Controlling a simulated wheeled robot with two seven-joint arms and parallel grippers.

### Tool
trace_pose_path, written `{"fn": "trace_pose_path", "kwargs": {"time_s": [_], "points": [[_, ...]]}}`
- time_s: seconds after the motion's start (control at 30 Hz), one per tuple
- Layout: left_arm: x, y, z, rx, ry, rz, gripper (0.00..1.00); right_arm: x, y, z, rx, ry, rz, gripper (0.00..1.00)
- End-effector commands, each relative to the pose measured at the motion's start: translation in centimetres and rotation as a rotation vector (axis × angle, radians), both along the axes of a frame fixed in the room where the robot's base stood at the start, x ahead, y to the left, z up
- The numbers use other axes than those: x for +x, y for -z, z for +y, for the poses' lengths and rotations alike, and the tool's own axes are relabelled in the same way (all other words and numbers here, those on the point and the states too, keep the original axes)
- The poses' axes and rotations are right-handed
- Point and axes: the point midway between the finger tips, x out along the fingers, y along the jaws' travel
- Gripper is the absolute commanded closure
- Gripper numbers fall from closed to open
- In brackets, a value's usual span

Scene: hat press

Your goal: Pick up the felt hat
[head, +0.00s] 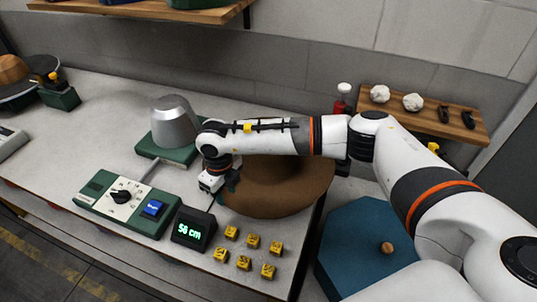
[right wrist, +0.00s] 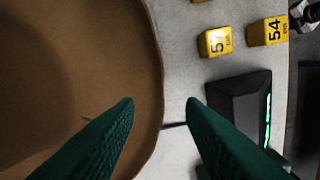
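The brown felt hat (head: 275,202) lies on the grey table in the head view, its upper part largely hidden behind my right arm. My right gripper (head: 226,194) is low at the left edge of its brim. In the right wrist view the brim (right wrist: 110,60) fills the left side. The green fingers of my right gripper (right wrist: 160,106) are apart, one over the brim and one over bare table, with the brim's edge between them in the picture. Nothing is held. I cannot tell whether a finger touches the felt. My left gripper is not in view.
A black display reading 50 cm (head: 193,229) stands close to my right gripper. Several yellow numbered blocks (head: 243,263) lie in front of the hat. A grey metal hat form (head: 172,122) and a green control panel (head: 128,206) are left.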

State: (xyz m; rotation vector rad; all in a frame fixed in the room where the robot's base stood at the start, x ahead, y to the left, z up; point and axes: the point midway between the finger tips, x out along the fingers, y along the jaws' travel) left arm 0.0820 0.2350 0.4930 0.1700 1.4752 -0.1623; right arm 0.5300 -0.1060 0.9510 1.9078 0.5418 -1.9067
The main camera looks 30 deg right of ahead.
Motion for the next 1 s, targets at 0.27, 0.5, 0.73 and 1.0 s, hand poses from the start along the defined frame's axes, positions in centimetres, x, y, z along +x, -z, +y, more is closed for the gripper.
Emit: {"fn": "trace_pose_path", "kwargs": {"time_s": [0.27, 0.5, 0.73, 1.0], "points": [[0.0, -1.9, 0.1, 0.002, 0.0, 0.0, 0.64, 0.0, 3.5, -0.1, 0.0, 0.001, 0.002, 0.64], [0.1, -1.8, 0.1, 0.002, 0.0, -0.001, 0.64, 0.0, 3.9, -0.1, 0.001, 0.0, 0.001, 0.64], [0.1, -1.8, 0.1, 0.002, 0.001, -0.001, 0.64, 0.0, 3.9, -0.1, 0.001, 0.0, 0.001, 0.98], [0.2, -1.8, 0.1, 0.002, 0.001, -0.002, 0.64, 0.1, 3.8, -0.1, 0.0, 0.0, 0.0, 1.0]]}}
